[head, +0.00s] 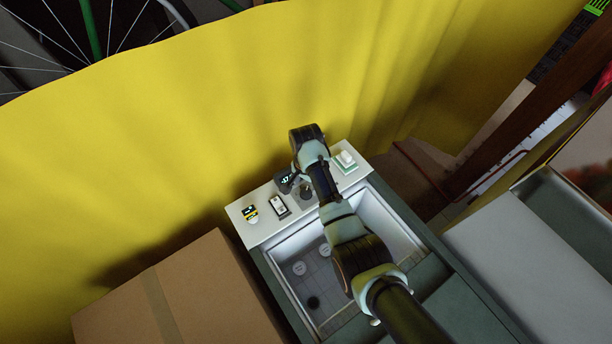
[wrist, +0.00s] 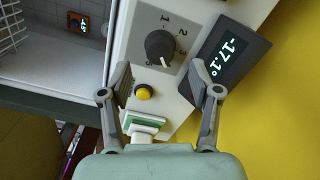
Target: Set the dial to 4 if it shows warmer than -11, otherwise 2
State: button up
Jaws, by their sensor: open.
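The dial (wrist: 160,45) is a dark round knob on a grey plate with printed numbers, of which 1, 2 and 3 read clearly. Its white pointer mark aims down and slightly right, past 3; the number there is not legible. The display (wrist: 228,55) beside it reads -17.1°. In the head view the display (head: 286,181) sits at the panel's back edge, with the dial (head: 306,190) partly behind my arm. My gripper (wrist: 165,82) is open and empty, its fingers well apart over the panel, nearest the yellow button. Neither finger is on the knob.
A yellow button (wrist: 144,92) and a green-and-white part (wrist: 148,123) lie beside the dial. A rocker switch (head: 280,206) and a yellow-black device (head: 250,212) stand farther left. The open chest (head: 385,212) lies in front, a yellow curtain (head: 200,110) behind, a cardboard box (head: 200,300) left.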

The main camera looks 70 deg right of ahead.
aim_at(306, 192)
notch_tip(306, 192, up, 7)
dwell(0.7)
jog(key=w+a+r+n+t+h+p, duration=0.1)
jog(key=w+a+r+n+t, duration=0.1)
jog(key=w+a+r+n, duration=0.3)
jog(key=w+a+r+n+t+h+p, duration=0.1)
jog(key=w+a, duration=0.2)
jog(key=a, duration=0.3)
jog(key=w+a+r+n+t+h+p, duration=0.1)
jog(key=w+a+r+n+t, duration=0.1)
jog(key=w+a+n, duration=0.3)
jog(key=s+a+r+n+t+y+p, duration=0.1)
jog(key=s+a+r+n+t, duration=0.1)
jog(key=a+r, duration=0.6)
jog(key=s+a+r+n+t+y+p, duration=0.1)
jog(key=a+r+n+t, duration=0.4)
jog(key=a, duration=1.1)
notch_tip(306, 192, up, 4)
jog(key=shift+s+a+r+n+t+y, duration=0.1)
jog(key=shift+s+a+n+t+y, duration=0.3)
jog(key=shift+s+n, duration=0.7)
jog(key=shift+o, duration=0.6)
jog(key=shift+a+r, duration=0.1)
jog(key=o, duration=0.6)
